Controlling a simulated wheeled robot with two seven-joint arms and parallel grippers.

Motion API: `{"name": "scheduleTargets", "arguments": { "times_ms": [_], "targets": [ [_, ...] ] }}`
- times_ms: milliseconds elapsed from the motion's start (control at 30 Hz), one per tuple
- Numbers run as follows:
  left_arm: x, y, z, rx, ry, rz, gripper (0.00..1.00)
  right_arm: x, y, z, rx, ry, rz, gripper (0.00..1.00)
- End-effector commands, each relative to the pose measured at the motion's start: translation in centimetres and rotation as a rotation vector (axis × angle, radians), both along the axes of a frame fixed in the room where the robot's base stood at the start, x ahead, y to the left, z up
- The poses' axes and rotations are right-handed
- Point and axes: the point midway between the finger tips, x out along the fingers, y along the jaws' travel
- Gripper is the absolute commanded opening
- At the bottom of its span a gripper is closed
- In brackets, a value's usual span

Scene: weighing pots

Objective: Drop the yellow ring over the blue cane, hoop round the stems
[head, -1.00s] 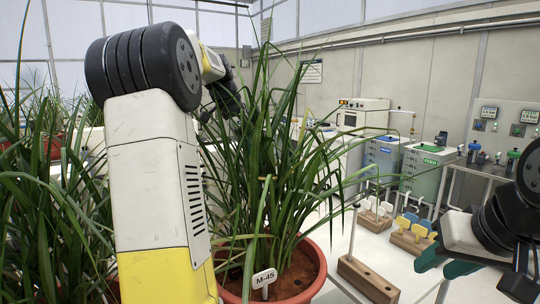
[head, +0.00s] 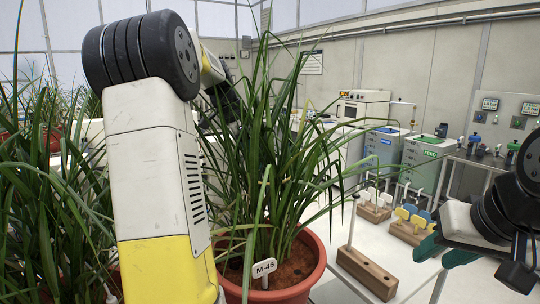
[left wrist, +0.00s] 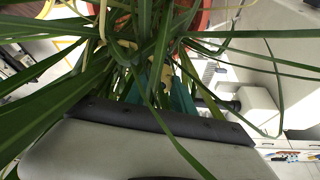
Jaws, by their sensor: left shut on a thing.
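A leafy plant (head: 262,140) stands in a terracotta pot (head: 300,292) with a white M-45 label (head: 264,268). My left arm reaches up at the plant's left, its dark wrist (head: 222,98) partly behind leaves. In the left wrist view, my left gripper's teal fingers (left wrist: 164,92) are among the leaves, shut on a small visible yellow part, which looks like the yellow ring (left wrist: 166,72). Leaves hide most of it, and I cannot tell whether it is round the stems. I cannot make out the blue cane. My right gripper (head: 443,251) is at the right, its teal fingers apart and empty.
Another plant (head: 45,215) crowds the left. A wooden block (head: 367,274) with a pale upright rod (head: 352,222) stands right of the pot. Wooden racks with white tags (head: 374,212) and yellow and blue tags (head: 412,230) are beyond. A blue-lidded bin (head: 383,150) and green-lidded bin (head: 425,155) stand behind.

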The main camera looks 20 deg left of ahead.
Motion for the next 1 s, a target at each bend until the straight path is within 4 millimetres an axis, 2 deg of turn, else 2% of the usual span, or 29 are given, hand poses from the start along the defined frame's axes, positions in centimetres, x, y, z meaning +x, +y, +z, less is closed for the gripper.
{"name": "scheduleTargets", "arguments": {
  "times_ms": [233,267,367,400,767,1000],
  "targets": [
    [0.0,0.0,-1.0,-0.001,0.001,0.000,0.00,0.0,0.0,0.0,0.000,0.000,0.000,0.36],
    [0.0,0.0,-0.9,0.000,0.000,0.000,0.33,0.0,0.0,0.0,0.000,0.000,0.000,0.36],
    [0.0,0.0,-0.9,0.000,0.000,0.000,0.53,0.0,0.0,0.0,0.000,0.000,0.000,0.36],
    [0.0,0.0,-0.9,0.000,0.000,0.000,0.55,0.0,0.0,0.0,0.000,0.000,0.000,0.36],
    [0.0,0.0,-0.5,0.000,0.000,-0.001,0.55,0.0,0.0,0.0,0.000,0.000,0.000,0.36],
    [0.1,0.0,2.6,0.001,-0.003,-0.001,0.55,0.0,0.0,0.0,0.000,0.000,0.000,0.36]
  ]
}}
